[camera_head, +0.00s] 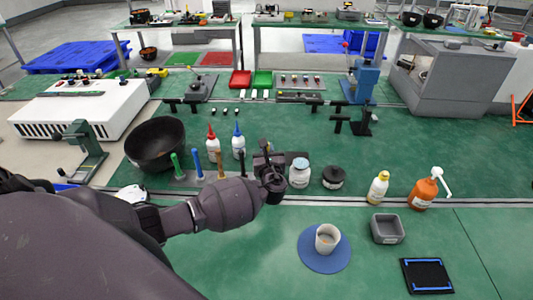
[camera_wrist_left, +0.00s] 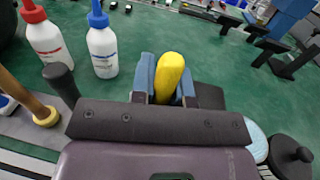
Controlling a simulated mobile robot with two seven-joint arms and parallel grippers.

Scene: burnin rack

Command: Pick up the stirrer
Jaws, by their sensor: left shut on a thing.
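My left gripper (camera_head: 268,165) is over the far side of the near bench, just left of a white jar. In the left wrist view, its two fingers (camera_wrist_left: 168,80) are shut around the yellow handle (camera_wrist_left: 169,75) of a tool that looks like the stirrer. The tool's lower part is hidden by the gripper, and in the head view the handle is hidden too. I cannot tell whether the tool is clear of its holder. My right gripper is in neither view.
Left of the gripper stand tools with green (camera_head: 177,166), blue (camera_head: 197,163), wooden and black handles, with two bottles (camera_head: 238,147) behind. Right of it are a white jar (camera_head: 300,175) and a black-lidded pot (camera_head: 333,178). A cup (camera_head: 326,240) stands on a blue mat (camera_head: 325,265).

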